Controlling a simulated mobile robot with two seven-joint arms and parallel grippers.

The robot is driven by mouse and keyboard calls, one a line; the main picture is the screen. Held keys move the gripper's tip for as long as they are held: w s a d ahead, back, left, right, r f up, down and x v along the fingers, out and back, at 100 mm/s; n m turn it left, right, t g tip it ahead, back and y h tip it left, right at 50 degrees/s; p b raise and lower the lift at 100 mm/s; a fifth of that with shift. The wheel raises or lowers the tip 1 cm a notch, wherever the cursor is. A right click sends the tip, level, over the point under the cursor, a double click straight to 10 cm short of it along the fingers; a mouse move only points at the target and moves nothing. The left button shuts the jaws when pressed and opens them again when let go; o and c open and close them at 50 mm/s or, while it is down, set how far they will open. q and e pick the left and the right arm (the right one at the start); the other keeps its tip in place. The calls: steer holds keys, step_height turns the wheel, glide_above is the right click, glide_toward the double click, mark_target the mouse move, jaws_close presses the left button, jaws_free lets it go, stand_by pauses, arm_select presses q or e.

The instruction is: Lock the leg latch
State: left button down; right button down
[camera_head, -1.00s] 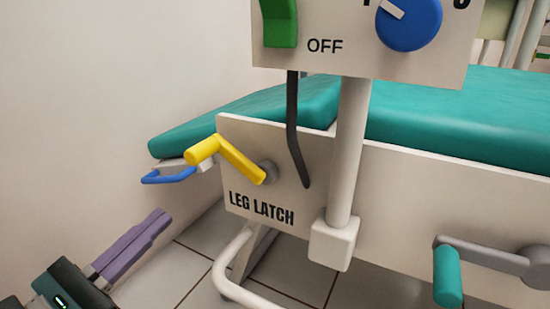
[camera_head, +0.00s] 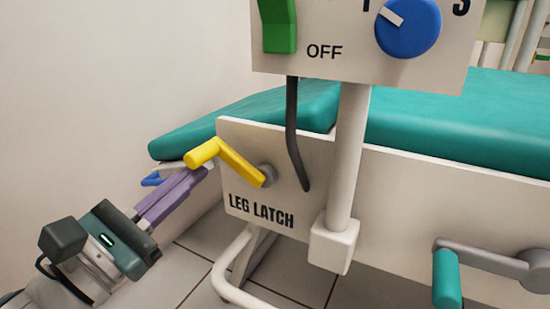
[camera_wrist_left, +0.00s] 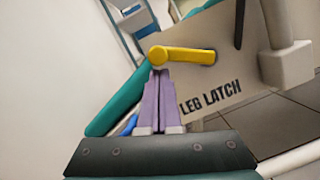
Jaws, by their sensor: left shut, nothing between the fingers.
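The leg latch is a yellow lever (camera_head: 238,163) on a grey pivot on the white side panel, above the black words LEG LATCH. Its grip end points to the upper left. My left gripper (camera_head: 207,170) has purple fingers, shut and empty, with the tips just below the lever's grip end. In the left wrist view the lever (camera_wrist_left: 185,55) lies across the top of the shut fingertips (camera_wrist_left: 158,75). I cannot tell whether they touch. My right gripper is not in view.
A control box (camera_head: 350,55) with a green switch and blue dial stands above on a white post (camera_head: 349,150). A black cable (camera_head: 293,135) hangs right of the lever. A blue handle (camera_head: 150,180) is partly hidden behind my fingers. A teal-gripped crank (camera_head: 447,278) is at lower right.

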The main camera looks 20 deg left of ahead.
mark_target(191, 155)
arm_select(q)
steer(key=shift+r, duration=0.1)
steer(key=shift+r+m, duration=0.15)
steer(key=shift+m, duration=0.35)
steer(key=shift+r+m, duration=0.25)
steer(key=shift+m, duration=0.15)
steer(key=r+m+p, duration=0.1)
steer(key=m, duration=0.1)
steer(key=d+r+m+g+h+p, duration=0.1)
steer(key=r+m, duration=0.1)
steer(key=m, duration=0.1)
steer(key=shift+s+d+h, duration=0.1)
steer(key=shift+d+h, duration=0.05)
steer(key=shift+h, duration=0.15)
steer(key=shift+s+d+r+m+g+p, duration=0.1)
steer(key=shift+d+r+m+g+p, duration=0.35)
steer(key=shift+m, duration=0.8)
steer(key=shift+w+d+r+m+g+p, duration=0.15)
steer(key=shift+d+r+m, duration=0.2)
steer(key=shift+d+m, duration=0.6)
steer(key=shift+s+d+r+m+g+p, duration=0.2)
steer(key=shift+d+r+m+g, duration=0.15)
steer(key=shift+m, duration=1.15)
